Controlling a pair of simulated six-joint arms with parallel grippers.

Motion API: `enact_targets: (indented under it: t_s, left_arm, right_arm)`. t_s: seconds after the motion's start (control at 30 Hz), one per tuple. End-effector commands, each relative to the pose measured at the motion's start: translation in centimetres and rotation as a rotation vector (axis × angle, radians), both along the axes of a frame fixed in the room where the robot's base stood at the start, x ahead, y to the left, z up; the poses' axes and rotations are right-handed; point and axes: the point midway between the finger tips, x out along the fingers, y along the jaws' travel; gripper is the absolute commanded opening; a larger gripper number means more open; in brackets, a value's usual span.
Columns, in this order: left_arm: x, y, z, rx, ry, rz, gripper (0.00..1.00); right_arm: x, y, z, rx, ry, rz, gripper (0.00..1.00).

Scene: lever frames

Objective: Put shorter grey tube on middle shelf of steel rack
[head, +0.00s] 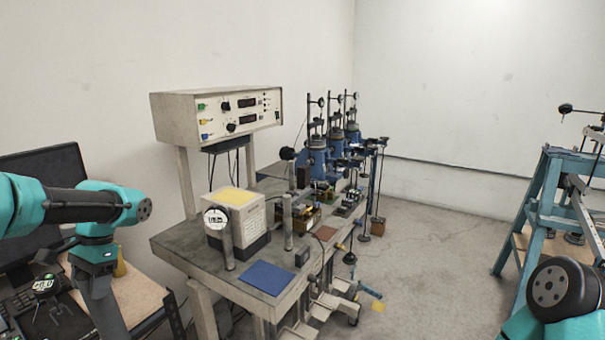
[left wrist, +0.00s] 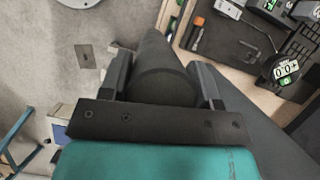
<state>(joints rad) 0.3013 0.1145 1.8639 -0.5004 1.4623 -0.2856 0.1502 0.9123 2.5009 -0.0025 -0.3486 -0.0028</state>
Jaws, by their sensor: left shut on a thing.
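In the left wrist view my left gripper (left wrist: 163,78) is shut on a dark grey round tube (left wrist: 158,58). One finger lies on each side of it, and the tube runs away from the palm, tapering with distance. In the head view a dark grey length hangs below my teal left wrist at the lower left. I cannot tell tube from fingers there, and its lower end is cut off by the frame edge. My right gripper is out of view; only a joint of that arm shows at lower right. I cannot make out the steel rack for certain.
A grey bench (head: 190,245) holds a white box (head: 232,222) with a yellow top, a blue mat (head: 267,277) and several blue lever frames (head: 318,160). A monitor (head: 45,175) stands behind my left arm. A blue steel stand (head: 530,225) is at right; floor between is mostly clear.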

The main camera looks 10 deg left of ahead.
Motion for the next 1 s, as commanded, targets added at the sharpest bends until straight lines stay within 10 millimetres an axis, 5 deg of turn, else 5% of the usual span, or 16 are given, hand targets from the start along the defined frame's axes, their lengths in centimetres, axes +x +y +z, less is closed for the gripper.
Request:
enact_targets:
  t_s: [0.5, 1.0]
  left_arm:
    - [-7.1, -0.8, -2.1, 0.001, 0.0, 0.795, 0.0]
    - [-7.7, -1.0, -2.2, 0.001, -0.002, 0.887, 0.0]
  right_arm:
    - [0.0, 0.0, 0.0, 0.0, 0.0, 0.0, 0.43]
    - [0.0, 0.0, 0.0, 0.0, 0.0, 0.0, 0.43]
